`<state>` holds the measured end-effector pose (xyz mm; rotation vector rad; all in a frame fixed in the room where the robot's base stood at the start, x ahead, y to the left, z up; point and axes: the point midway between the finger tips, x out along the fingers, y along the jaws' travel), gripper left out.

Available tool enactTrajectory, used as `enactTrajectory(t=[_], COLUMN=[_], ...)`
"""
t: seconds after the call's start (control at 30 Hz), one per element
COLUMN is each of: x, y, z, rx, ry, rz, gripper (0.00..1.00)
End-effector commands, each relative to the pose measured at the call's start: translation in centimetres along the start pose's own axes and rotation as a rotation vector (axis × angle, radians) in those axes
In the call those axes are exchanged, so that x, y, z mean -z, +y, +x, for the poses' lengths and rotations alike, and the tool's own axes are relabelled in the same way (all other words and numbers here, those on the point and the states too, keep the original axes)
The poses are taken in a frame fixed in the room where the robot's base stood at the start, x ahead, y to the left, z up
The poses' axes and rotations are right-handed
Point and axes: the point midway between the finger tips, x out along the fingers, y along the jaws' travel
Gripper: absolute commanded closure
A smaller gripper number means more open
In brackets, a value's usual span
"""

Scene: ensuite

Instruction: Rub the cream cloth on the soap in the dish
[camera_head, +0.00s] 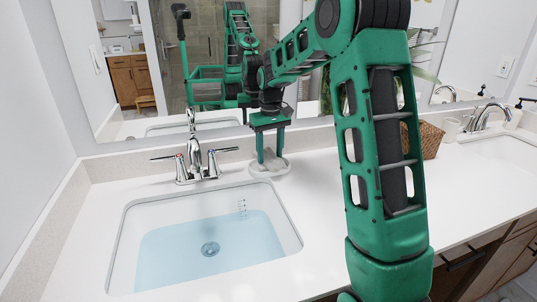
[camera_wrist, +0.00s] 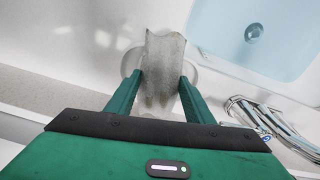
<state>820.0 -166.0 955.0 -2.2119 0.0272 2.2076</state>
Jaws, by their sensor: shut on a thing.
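My gripper (camera_head: 269,160) points down at the back of the counter, to the right of the faucet. It is shut on the cream cloth (camera_wrist: 163,62), which looks greyish and hangs between the two fingers in the wrist view. In the head view the cloth (camera_head: 271,158) is a small pale patch at the fingertips. The white dish (camera_head: 268,174) is directly below the cloth, and its rim also shows on both sides of the cloth in the wrist view (camera_wrist: 131,60). The soap cannot be made out; cloth and fingers cover the dish's middle. I cannot tell whether the cloth touches it.
A sink basin (camera_head: 150,215) with blue water lies in front and left of the dish. The chrome faucet (camera_head: 194,160) stands close on the left. A mirror (camera_head: 215,60) rises behind. A wicker basket (camera_head: 430,140) stands right. The counter (camera_head: 310,195) between is clear.

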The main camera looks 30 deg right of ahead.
Motion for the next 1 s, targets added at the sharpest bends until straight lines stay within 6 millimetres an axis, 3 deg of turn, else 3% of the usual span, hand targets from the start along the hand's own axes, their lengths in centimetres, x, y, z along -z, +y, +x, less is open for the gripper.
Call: enactTrajectory(t=[0.47, 1.0], x=[-0.1, 0.0], y=[0.0, 0.0], z=[0.2, -3.4], rx=[0.001, 0.0], ry=[-0.004, -0.001], rz=[0.0, 0.0], gripper=[0.7, 0.7])
